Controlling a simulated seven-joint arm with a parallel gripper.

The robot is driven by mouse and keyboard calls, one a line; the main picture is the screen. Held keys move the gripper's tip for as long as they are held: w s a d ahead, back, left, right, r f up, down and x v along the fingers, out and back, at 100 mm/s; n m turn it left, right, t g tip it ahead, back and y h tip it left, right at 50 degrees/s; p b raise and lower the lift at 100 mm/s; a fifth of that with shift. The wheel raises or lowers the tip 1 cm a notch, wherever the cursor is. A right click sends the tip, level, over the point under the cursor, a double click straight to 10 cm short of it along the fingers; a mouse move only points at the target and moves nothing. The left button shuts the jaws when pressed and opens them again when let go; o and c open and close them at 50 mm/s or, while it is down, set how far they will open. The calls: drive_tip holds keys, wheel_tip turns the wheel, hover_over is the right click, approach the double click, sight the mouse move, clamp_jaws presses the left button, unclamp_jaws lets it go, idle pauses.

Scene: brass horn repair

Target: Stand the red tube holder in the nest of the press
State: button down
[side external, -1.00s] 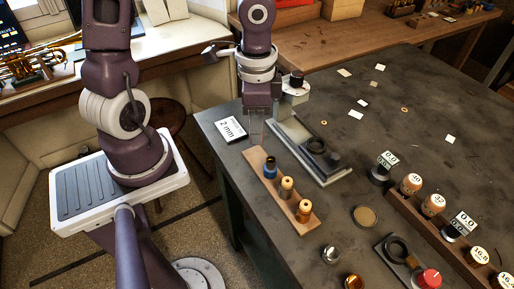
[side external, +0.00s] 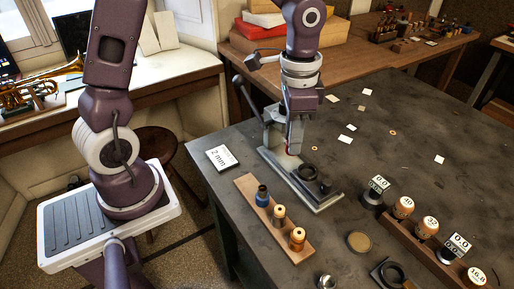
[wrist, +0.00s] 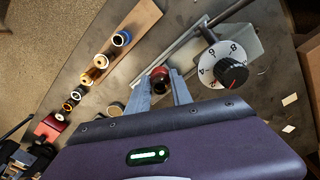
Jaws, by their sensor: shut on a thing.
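The red tube holder (wrist: 160,72) is between my fingertips in the wrist view, its round dark mouth facing the camera. In the side view only a small red bit of it (side external: 288,150) shows; the rest is hidden. My gripper (side external: 293,150) is shut on it and points down close beside the press column, over the press base. The press (side external: 275,163) has a long grey base, a lever and a dial, which shows in the wrist view (wrist: 222,66). A black ring (side external: 308,171) sits on the base, right of my gripper. I cannot tell whether the holder touches the press.
A wooden rack (side external: 247,190) holds a blue holder (side external: 262,196) and two gold ones in front of the press. A "2 mm" card (side external: 221,158) lies to the left. Weights, a round disc (side external: 359,242) and further parts stand at right.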

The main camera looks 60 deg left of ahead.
drive_tip(key=w+d, duration=0.1)
drive_tip(key=w, duration=0.1)
drive_tip(key=w+d, duration=0.1)
drive_tip(key=shift+w+d, duration=0.2)
drive_tip(key=shift+w, duration=0.15)
drive_tip(key=shift+f, duration=2.4)
drive_tip(key=shift+f, duration=1.2)
drive_tip(key=c, duration=0.7)
unclamp_jaws()
drive_tip(key=shift+c, duration=0.2)
